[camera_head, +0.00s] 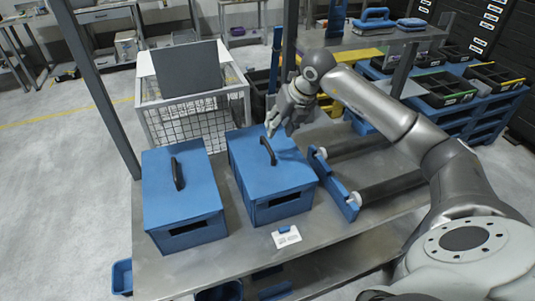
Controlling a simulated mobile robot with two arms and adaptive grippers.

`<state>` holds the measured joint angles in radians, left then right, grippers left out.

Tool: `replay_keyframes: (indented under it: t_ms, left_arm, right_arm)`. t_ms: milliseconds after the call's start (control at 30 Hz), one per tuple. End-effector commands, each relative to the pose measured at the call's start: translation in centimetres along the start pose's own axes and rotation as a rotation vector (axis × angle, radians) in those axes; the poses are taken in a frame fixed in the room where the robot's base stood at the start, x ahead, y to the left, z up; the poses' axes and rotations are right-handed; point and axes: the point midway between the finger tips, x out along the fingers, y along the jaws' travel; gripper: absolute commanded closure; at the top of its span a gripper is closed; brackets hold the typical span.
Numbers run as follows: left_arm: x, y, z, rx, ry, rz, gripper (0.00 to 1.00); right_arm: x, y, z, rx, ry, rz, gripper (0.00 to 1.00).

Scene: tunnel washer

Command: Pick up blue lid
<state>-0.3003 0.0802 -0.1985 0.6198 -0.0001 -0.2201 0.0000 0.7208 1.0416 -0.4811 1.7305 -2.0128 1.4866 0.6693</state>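Two blue boxes stand side by side on the metal table, each topped by a flat blue lid with a black handle. The left lid (150,180) has its handle (177,173) upright in the middle. The right lid (246,166) has a similar handle (267,150). My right gripper (279,130) is over the far edge of the right lid, close to the far end of its handle. Its fingers look spread, with nothing between them. Whether a fingertip touches the lid or handle cannot be told. My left gripper is not in view.
A white label card (287,237) lies on the table (245,251) in front of the right box. A blue bracket with rollers (333,184) stands right of it, under my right arm. A wire-mesh cart (190,128) is behind, and a slim metal post (95,85) rises at the left.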

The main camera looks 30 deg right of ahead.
Motion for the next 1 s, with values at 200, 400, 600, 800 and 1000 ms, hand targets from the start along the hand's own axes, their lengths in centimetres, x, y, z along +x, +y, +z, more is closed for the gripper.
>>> replay_keyframes:
  t_ms: [200, 400, 600, 800, 1000]
  left_arm:
    - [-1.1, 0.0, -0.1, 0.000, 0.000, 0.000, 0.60]
    - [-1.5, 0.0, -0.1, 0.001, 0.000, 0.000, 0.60]
    - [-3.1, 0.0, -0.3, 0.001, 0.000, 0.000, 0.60]
    - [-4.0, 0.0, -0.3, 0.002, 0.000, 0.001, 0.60]
    - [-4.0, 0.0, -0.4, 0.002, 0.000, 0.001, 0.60]
  right_arm:
    - [3.3, -0.1, -0.1, 0.002, 0.007, -0.005, 0.63]
    - [5.1, 0.0, -0.1, -0.001, 0.004, -0.004, 0.63]
    - [7.0, 0.1, -0.1, 0.002, 0.008, -0.003, 0.63]
    - [9.6, 0.1, -0.2, 0.001, 0.006, -0.003, 0.63]
    - [10.4, 0.0, -0.2, -0.001, 0.003, -0.004, 0.63]
